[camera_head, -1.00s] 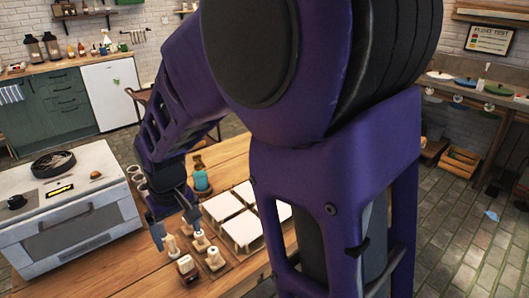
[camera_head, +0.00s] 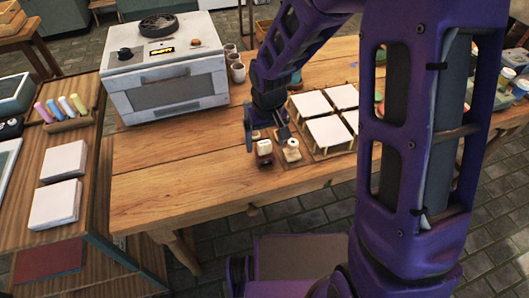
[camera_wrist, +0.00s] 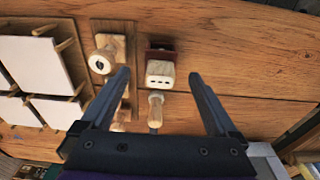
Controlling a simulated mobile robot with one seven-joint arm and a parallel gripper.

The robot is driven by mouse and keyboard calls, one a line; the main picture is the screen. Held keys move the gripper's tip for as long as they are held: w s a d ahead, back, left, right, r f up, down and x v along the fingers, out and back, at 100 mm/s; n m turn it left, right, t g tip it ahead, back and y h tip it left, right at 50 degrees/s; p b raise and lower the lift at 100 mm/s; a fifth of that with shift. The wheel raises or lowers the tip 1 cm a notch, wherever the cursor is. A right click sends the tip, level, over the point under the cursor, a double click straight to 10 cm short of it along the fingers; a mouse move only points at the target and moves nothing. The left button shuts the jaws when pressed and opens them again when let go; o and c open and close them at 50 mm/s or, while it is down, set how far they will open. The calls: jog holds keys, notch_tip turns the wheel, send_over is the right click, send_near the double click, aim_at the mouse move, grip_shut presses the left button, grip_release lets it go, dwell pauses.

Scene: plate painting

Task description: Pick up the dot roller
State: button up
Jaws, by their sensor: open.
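A small pale block with a row of dark dots (camera_wrist: 160,73), probably the dot roller, sits against a dark red piece, with a wooden handle (camera_wrist: 155,108) pointing toward my wrist. My gripper (camera_wrist: 160,74) is open, one finger on each side of this tool, with nothing held. A second wooden tool with a dark heart-like mark (camera_wrist: 103,62) lies left of the left finger. In the head view my gripper (camera_head: 265,134) is low over the table beside the tools, and the dotted piece (camera_head: 264,147) shows in front of it. Contact cannot be told.
White square tiles on a wooden rack (camera_head: 328,134) stand right of the tools in the head view. A white oven (camera_head: 165,85) and cups (camera_head: 237,72) are behind left. The wooden table (camera_head: 185,165) is clear at left front.

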aim_at(264, 151)
jog(key=f, duration=0.2)
jog(key=w+f+b, duration=0.1)
jog(key=f, duration=0.2)
jog(key=shift+a+f, duration=0.15)
jog(key=shift+f, duration=0.2)
jog(key=c, duration=1.5)
notch_tip(264, 151, up, 10)
jog(key=shift+r+p, duration=0.1)
jog(key=shift+p, duration=0.85)
jog(key=o, duration=0.8)
jog(key=c, duration=0.4)
jog(key=shift+c, duration=0.2)
